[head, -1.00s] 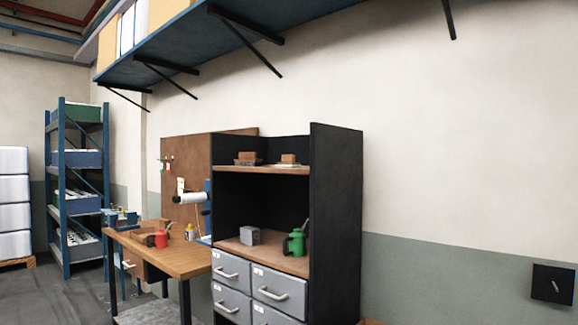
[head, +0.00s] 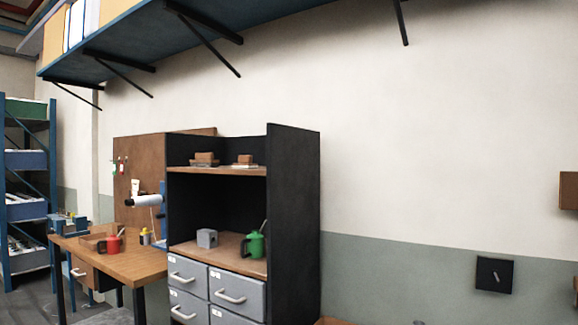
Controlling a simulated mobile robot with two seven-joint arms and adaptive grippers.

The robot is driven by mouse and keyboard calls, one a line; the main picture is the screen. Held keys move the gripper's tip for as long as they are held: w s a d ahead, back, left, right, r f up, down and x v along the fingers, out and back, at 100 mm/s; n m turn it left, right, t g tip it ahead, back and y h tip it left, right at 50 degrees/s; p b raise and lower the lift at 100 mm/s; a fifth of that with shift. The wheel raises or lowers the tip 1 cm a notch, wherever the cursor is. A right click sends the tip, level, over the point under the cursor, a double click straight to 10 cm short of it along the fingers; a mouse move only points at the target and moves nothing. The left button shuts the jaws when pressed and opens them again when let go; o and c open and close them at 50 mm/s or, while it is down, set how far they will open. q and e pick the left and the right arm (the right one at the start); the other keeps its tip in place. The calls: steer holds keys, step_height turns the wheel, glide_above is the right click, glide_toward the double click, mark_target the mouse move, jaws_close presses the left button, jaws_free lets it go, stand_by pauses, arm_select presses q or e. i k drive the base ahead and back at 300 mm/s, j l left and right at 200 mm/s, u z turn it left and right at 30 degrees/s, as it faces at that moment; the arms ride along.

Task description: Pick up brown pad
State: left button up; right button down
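Two small brown blocks sit on the upper shelf of the black cabinet, and I cannot tell which, if either, is the brown pad. The left brown block (head: 204,157) rests on a darker brown base. The right brown block (head: 245,159) rests on something thin and pale. Both are small and far off, so their shape is unclear. Neither of my grippers shows in the head view.
The black cabinet (head: 295,220) has grey drawers (head: 237,291); a green can (head: 254,245) and grey block (head: 207,238) stand on its lower shelf. A wooden workbench (head: 135,262) with a red can (head: 111,243) stands left. A blue wall shelf (head: 150,40) hangs above.

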mark_target(244, 161)
steer(key=i+j+z, duration=0.15)
steer(key=j+z, duration=0.3)
steer(key=i+j+z, duration=0.1)
steer(key=j+z, duration=0.15)
steer(key=z, duration=0.2)
steer(key=j+z, duration=0.35)
steer(key=j, duration=0.6)
steer(key=j+z, duration=0.15)
steer(key=j, duration=0.85)
